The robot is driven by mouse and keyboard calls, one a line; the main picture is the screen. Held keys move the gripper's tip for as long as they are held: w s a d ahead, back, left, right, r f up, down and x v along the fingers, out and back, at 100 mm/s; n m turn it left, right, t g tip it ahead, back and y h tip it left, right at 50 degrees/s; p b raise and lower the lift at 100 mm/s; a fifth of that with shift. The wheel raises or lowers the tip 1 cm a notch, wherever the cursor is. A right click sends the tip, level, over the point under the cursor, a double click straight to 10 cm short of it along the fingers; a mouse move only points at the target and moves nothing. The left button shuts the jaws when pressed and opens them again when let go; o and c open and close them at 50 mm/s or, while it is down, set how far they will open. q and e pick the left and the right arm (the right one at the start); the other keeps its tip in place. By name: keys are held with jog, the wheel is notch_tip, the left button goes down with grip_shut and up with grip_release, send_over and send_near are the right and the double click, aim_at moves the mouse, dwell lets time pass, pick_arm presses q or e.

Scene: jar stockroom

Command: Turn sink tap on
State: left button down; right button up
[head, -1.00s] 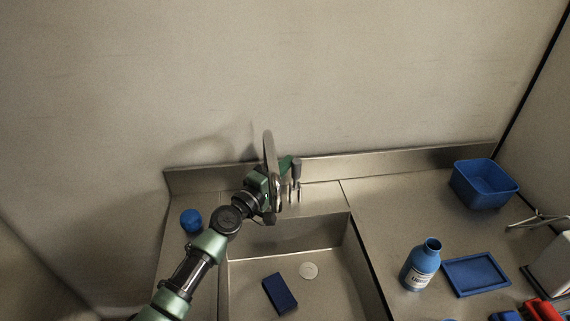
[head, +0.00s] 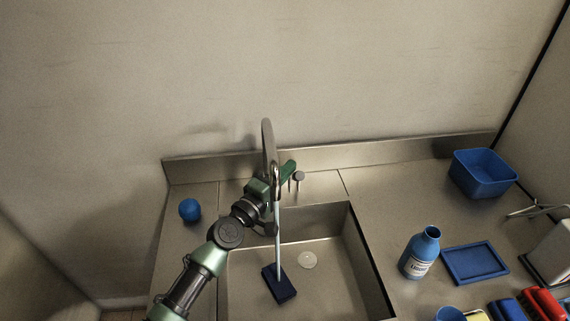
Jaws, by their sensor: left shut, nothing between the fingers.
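The sink tap (head: 267,145) is a tall curved metal spout at the back of the sink. A pale stream of water (head: 278,238) runs from it down onto a dark blue block (head: 280,284) in the steel sink basin (head: 335,275). The tap handle (head: 298,177), with a dark round end, stands just right of the spout and now leans forward. My left gripper (head: 291,171) is shut and empty beside the handle, its fingers partly behind the spout. Whether they touch the handle is unclear. My right gripper is not in view.
A blue ball (head: 190,209) sits left of the sink. On the right counter are a blue bottle (head: 420,252), a flat blue tray (head: 474,265) and a blue bin (head: 483,173). Several small items crowd the lower right. The counter behind the bottle is clear.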

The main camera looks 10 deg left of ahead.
pick_arm(q)
jog(key=shift+s+d+f, duration=0.2)
jog(key=shift+s+f, duration=0.25)
jog(key=shift+f, duration=0.1)
jog(key=shift+f, duration=0.25)
jog(key=shift+s, duration=0.1)
jog(key=b+v, duration=0.2)
jog(key=v, duration=0.5)
jog(key=shift+s+a+r, duration=0.2)
jog(key=shift+a+r, duration=0.15)
